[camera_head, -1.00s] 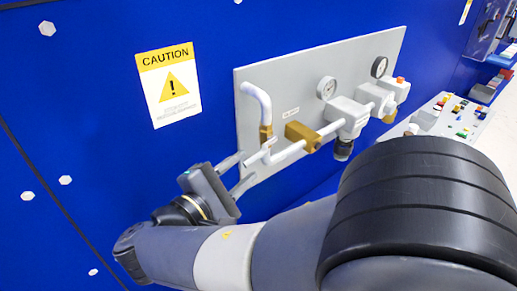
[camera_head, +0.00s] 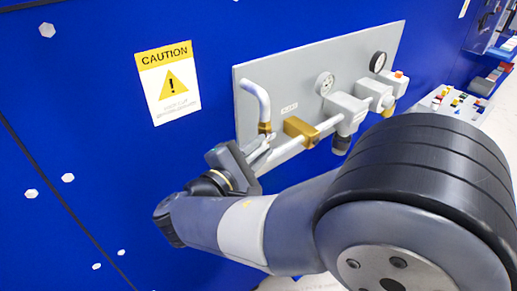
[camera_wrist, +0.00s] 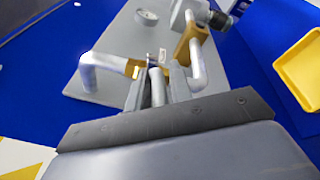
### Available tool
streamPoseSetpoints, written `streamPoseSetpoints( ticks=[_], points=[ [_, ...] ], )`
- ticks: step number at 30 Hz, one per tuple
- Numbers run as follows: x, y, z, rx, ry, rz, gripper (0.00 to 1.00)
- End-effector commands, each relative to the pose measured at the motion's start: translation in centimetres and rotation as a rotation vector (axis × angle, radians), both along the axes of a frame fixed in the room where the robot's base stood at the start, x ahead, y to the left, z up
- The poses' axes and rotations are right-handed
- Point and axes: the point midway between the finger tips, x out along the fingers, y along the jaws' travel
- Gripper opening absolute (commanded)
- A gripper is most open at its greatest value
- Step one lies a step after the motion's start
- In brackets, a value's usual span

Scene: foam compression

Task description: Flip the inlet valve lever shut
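The inlet valve is by the brass fitting (camera_head: 264,128) under the bent silver pipe (camera_head: 262,98), at the left end of the grey panel. In the wrist view its brass fitting (camera_wrist: 133,68) joins the pipe (camera_wrist: 95,66). My gripper (camera_head: 266,147) is right at the valve, its fingertips just below the brass fitting. In the wrist view a pale rod, which looks like the lever (camera_wrist: 157,84), lies between the two fingers of my gripper (camera_wrist: 158,90). Whether the fingers touch it is hidden; the lever's full outline is not visible.
A second brass block (camera_head: 301,130) and its pipe lie close to the right of my fingers. A yellow tray (camera_wrist: 303,68) shows at the right in the wrist view.

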Motion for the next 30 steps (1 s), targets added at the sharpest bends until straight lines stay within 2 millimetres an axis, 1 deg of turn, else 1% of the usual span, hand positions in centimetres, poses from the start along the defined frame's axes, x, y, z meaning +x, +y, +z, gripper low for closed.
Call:
streamPoseSetpoints(
  ticks=[1, 7, 20, 25, 30],
  points=[
    [0.0, 0.0, 0.0, 0.0, 0.0, 0.0, 0.17],
    [0.0, 0.0, 0.0, 0.0, 0.0, 0.0, 0.0],
    [0.0, 0.0, 0.1, 0.005, 0.002, 0.0, 0.0],
    [-0.1, 0.0, 0.9, 0.088, 0.055, -0.001, 0.0],
    [-0.1, 0.1, 1.0, 0.155, 0.102, -0.001, 0.0]
  ],
)
